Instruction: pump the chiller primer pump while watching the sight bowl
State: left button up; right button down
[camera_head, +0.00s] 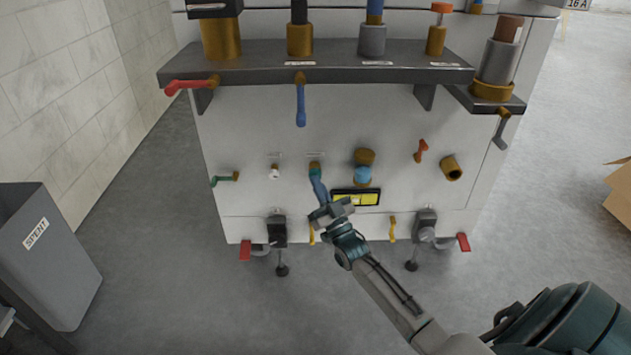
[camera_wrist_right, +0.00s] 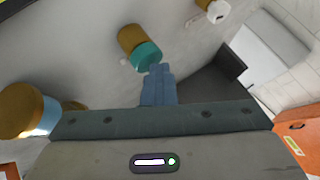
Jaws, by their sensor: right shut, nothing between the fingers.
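The primer pump (camera_head: 315,166) is a short brass cylinder with a green cap on the front of the white machine. In the right wrist view the pump (camera_wrist_right: 132,40) shows its teal cap straight ahead. My right gripper (camera_head: 315,180) is shut and empty, its bluish fingers pointing at the cap. In the wrist view the shut fingertips (camera_wrist_right: 157,68) overlap the cap's edge; I cannot tell whether they touch it. The sight bowl (camera_head: 363,174), light blue under a brass top, is right of the pump. It also shows at the wrist view's left (camera_wrist_right: 47,117).
A dark shelf (camera_head: 330,72) with brass fittings and red and blue levers juts out above. A white knob (camera_head: 274,172) is left of the pump. A yellow label (camera_head: 367,198) is below the bowl. A grey bin (camera_head: 45,270) stands at left; the floor between is clear.

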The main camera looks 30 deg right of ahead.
jog(key=s+p, duration=0.1)
jog(key=s+a+p, duration=0.1)
jog(key=shift+s+a, duration=0.3)
jog(key=shift+s, duration=0.05)
dwell(0.4)
jog(key=s+a+p, duration=0.1)
jog(key=s+p, duration=0.1)
jog(key=s+a+p, duration=0.1)
jog(key=s, duration=0.1)
jog(key=shift+s+a, duration=0.1)
jog(key=shift+a, duration=0.25)
